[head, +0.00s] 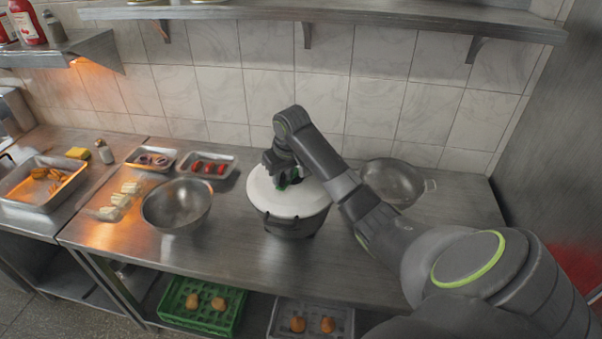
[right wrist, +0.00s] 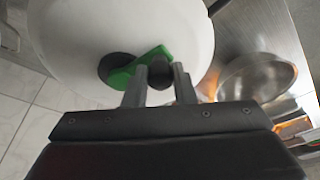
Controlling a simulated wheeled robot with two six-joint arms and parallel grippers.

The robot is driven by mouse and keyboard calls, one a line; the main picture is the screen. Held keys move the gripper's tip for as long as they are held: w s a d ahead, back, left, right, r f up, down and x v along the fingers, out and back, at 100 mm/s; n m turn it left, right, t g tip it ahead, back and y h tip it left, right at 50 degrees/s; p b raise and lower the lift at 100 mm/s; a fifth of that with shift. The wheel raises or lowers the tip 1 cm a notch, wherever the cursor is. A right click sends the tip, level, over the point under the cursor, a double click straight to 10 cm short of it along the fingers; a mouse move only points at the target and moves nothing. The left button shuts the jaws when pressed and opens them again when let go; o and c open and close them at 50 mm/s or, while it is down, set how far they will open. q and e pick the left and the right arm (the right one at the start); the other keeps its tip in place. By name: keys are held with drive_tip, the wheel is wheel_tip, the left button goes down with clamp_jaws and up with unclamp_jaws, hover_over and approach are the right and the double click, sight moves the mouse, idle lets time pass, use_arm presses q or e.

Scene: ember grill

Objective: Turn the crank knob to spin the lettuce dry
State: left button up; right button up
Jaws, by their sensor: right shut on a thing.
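The salad spinner (head: 290,200) stands on the steel counter, with a white lid and a dark bowl below. Its lid fills the upper part of the right wrist view (right wrist: 60,35). A green crank (right wrist: 125,75) lies across the lid from a dark hub, with a dark knob (right wrist: 160,74) at its outer end. My right gripper (right wrist: 160,84) is shut on the knob, one finger on each side. In the head view my right gripper (head: 284,180) is over the lid and hides most of the crank. The lettuce is not visible. My left gripper is not in view.
A steel bowl (head: 177,203) stands left of the spinner and a colander (head: 393,181) right of it. Two small trays (head: 207,153) (head: 150,149) lie behind. A wall shelf (head: 330,13) runs above. The counter front right of the bowl is clear.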

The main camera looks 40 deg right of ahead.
drive_tip(key=shift+w+a, duration=0.2)
drive_tip(key=shift+w, duration=0.35)
drive_tip(key=shift+s, duration=0.1)
drive_tip(key=o, duration=1)
drive_tip(key=shift+d, duration=0.1)
